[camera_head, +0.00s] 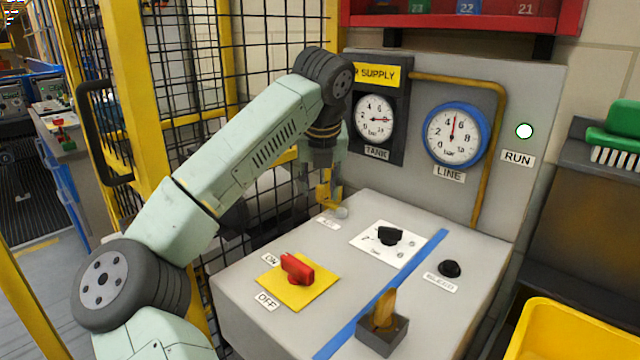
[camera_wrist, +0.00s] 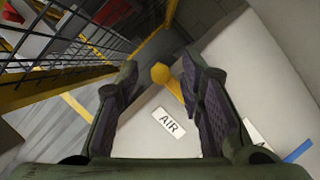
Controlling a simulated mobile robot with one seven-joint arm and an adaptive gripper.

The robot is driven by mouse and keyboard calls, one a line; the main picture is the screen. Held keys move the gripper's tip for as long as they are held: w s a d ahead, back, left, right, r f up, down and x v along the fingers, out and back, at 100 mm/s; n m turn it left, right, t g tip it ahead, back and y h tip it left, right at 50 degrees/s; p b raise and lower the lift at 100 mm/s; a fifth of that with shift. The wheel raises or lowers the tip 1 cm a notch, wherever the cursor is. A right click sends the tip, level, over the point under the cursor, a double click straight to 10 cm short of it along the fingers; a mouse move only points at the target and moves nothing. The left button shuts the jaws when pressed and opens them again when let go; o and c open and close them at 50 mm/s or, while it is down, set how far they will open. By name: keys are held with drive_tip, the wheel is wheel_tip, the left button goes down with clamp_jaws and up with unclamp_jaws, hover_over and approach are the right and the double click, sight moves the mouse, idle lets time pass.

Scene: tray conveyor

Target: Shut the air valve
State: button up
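The air valve shows as a yellow handle (camera_head: 324,193) at the back left of the grey console, by a small grey fitting (camera_head: 341,212) and the AIR label (camera_head: 328,222). My gripper (camera_head: 318,178) is down at this handle and partly hides it. In the wrist view, my gripper (camera_wrist: 160,66) is open, with a finger on each side. The AIR label (camera_wrist: 169,122) lies below the handle.
On the console are a red ON/OFF switch (camera_head: 297,268), a black selector knob (camera_head: 390,236), a black BLEED button (camera_head: 449,268) and a yellow lever in a dark block (camera_head: 382,333). TANK (camera_head: 374,120) and LINE (camera_head: 454,133) gauges stand behind. A black mesh fence (camera_head: 180,70) is close on the left.

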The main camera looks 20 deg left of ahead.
drive_tip(key=v, duration=1.2)
idle(0.3)
